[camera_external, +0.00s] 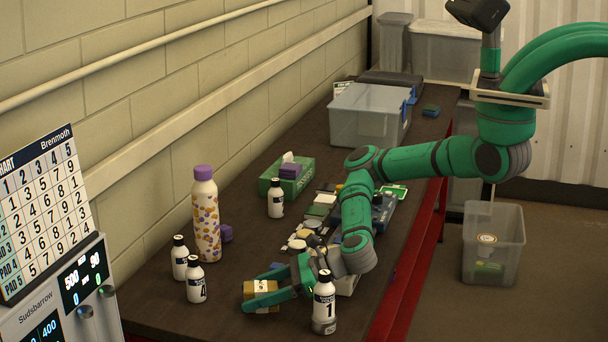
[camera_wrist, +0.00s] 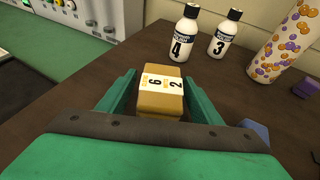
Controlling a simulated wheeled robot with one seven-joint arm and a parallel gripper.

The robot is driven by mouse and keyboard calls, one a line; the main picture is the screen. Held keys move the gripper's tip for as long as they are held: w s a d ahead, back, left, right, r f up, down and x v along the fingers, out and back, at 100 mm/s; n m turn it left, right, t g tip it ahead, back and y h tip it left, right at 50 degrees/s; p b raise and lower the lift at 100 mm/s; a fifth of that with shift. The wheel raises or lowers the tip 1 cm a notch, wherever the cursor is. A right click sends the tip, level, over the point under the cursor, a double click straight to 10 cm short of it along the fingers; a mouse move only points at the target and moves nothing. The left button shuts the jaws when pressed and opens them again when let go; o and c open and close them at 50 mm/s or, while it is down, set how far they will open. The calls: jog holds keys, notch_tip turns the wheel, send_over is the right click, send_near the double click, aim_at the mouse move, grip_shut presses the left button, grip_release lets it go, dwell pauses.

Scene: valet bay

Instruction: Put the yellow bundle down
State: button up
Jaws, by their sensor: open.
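The yellow bundle (camera_external: 260,293) is a small tan-yellow block with a white band. It rests on the dark table near its front end in the external view. In the wrist view the bundle (camera_wrist: 160,95) lies between my two green fingers, its band reading 6 and 2. My gripper (camera_external: 268,290) is open around it, with a thin gap at the sides in the wrist view (camera_wrist: 160,92).
Bottle 1 (camera_external: 324,305) stands close beside my gripper. Bottle 4 (camera_wrist: 183,38) and bottle 3 (camera_wrist: 224,36) stand beyond the bundle. A tall patterned bottle (camera_external: 206,220) stands by the wall. A control panel (camera_wrist: 60,22) borders the table. Bare table lies left of the bundle in the wrist view.

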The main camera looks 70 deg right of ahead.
aim_at(277, 285)
jog(key=shift+v, duration=2.8)
jog(key=shift+r, duration=0.1)
